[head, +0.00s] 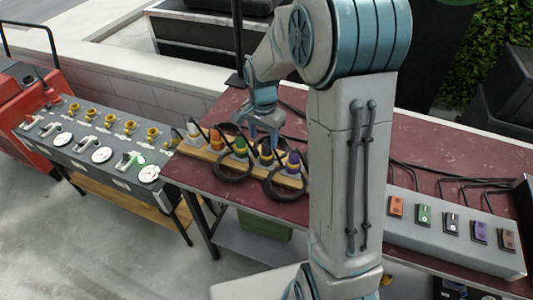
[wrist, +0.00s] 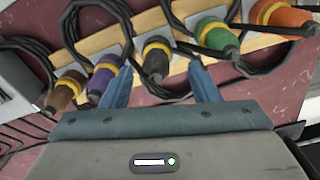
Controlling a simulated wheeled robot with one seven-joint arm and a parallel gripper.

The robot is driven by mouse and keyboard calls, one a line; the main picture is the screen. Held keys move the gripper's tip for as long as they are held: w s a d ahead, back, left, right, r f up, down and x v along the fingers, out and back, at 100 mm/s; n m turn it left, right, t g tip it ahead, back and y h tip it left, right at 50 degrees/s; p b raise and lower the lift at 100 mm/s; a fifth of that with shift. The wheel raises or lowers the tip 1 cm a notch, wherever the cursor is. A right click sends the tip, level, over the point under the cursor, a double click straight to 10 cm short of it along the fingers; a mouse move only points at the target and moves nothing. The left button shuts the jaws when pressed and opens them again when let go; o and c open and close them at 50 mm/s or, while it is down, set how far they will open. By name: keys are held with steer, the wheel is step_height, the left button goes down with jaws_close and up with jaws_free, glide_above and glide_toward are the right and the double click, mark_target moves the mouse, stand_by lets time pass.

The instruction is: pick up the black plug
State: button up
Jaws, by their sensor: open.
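The black plug (head: 266,154) with a yellow band stands on a wooden strip (head: 208,156) on the dark red table. In the wrist view the black plug (wrist: 156,60) appears between my two fingertips, with a gap on each side. My gripper (head: 264,137) is open and empty, pointing down just above the black plug; its fingers also show in the wrist view (wrist: 160,68). The purple plug (wrist: 103,78) is close by the left finger, and the green plug (wrist: 217,35) is beyond the right finger.
An orange plug (wrist: 280,14) and a brown plug (wrist: 63,92) share the row. Black cables loop around the plugs. A grey box with coloured sockets (head: 450,238) lies on the table's right. A grey panel with yellow valves (head: 95,150) stands left.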

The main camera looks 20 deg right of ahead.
mark_target(267, 140)
steer(key=f, duration=0.2)
steer(key=d+f+p, duration=0.1)
steer(key=f, duration=0.1)
steer(key=shift+f, duration=0.1)
steer(key=shift+w+f, duration=0.1)
steer(key=shift+f, duration=0.35)
steer(key=c, duration=1)
